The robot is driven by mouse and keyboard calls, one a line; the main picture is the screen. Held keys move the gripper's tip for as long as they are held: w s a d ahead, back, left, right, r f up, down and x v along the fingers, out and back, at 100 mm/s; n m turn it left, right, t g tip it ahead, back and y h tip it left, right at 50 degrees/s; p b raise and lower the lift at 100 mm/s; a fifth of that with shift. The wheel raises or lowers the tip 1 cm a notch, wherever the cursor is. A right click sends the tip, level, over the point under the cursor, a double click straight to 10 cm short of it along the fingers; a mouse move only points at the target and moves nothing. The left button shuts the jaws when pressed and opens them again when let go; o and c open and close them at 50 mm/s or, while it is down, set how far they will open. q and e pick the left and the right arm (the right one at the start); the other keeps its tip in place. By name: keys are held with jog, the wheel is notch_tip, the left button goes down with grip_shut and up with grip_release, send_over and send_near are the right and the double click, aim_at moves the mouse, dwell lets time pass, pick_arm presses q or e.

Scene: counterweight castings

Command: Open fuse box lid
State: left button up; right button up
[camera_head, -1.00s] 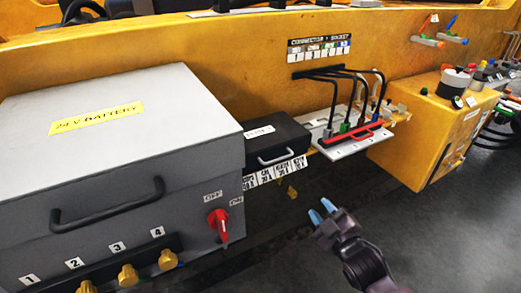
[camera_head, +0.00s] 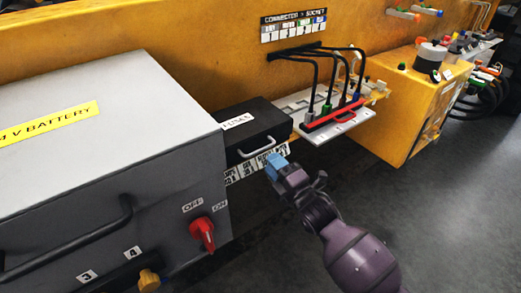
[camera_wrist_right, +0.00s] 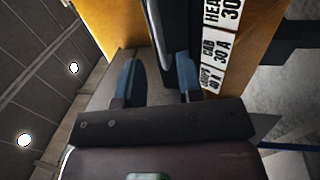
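The fuse box (camera_head: 255,126) is a small black box with a white label on its lid, between the grey battery box and the connector panel. Its lid looks shut. A pale bar handle (camera_head: 257,148) is on its front. My right gripper (camera_head: 276,164) is just below and to the right of the handle, fingers toward the box. In the right wrist view its two blue fingers (camera_wrist_right: 158,82) are spread apart. A dark part with a pale edge (camera_wrist_right: 179,45) reaches between or behind them; I cannot tell whether they touch it. My left gripper is not in view.
The grey battery box (camera_head: 110,110) with a red switch (camera_head: 202,234) stands close on the left. The connector panel (camera_head: 340,125) with black cables is to the right of the fuse box. Fuse labels (camera_head: 245,170) run below it. The dark floor at right is open.

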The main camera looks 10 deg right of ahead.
aim_at(261, 150)
jog(key=shift+x, duration=3.1)
jog(key=shift+c, duration=0.2)
grip_shut()
